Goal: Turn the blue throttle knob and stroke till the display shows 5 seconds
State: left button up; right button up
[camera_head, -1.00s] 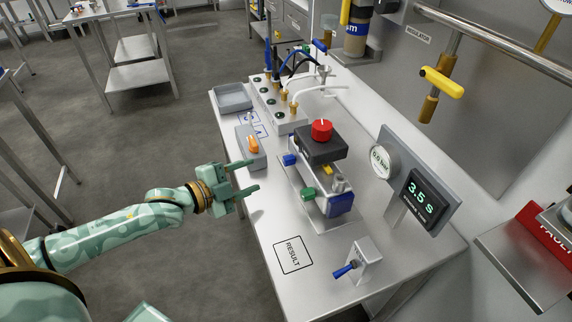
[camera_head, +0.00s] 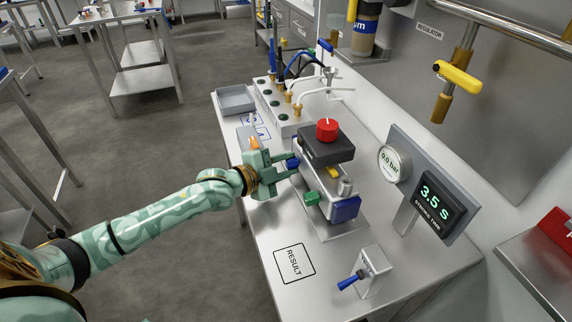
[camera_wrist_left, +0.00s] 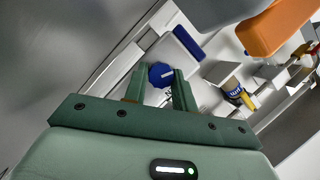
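The blue throttle knob (camera_head: 293,163) sits on the left side of the valve assembly, below the black block with the red knob (camera_head: 327,129). My left gripper (camera_head: 291,166) is at the blue knob. In the left wrist view the blue knob (camera_wrist_left: 161,74) with a white mark lies between the tips of the open fingers (camera_wrist_left: 158,88). Whether a finger touches it I cannot tell. The display (camera_head: 436,205) reads 3.5 s, labelled stroke time. The gauge (camera_head: 390,162) beside it reads 0.0 bar. My right gripper is not in view.
A box with an orange part (camera_head: 254,143) is beside my left gripper. A blue-handled toggle lever (camera_head: 350,281) stands at the table's front. The square marked RESULT (camera_head: 294,263) is empty. A grey tray (camera_head: 236,101) and a block with tubes (camera_head: 283,107) are farther back.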

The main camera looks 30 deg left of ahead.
pick_arm(q)
jog(key=c, duration=0.4)
jog(key=shift+r+p, duration=0.2)
jog(key=shift+p, duration=0.1)
jog(key=shift+a+r+n+g+p, duration=0.1)
jog(key=shift+r+n+g+p, duration=0.3)
jog(key=shift+n+p, duration=0.6)
jog(key=shift+w+f+n+g+h, duration=0.1)
jog(key=shift+f+n+g+h, duration=0.2)
jog(key=shift+f+n+g, duration=0.2)
jog(key=shift+n+g, duration=0.1)
jog(key=shift+n, duration=0.1)
jog(key=o, duration=1)
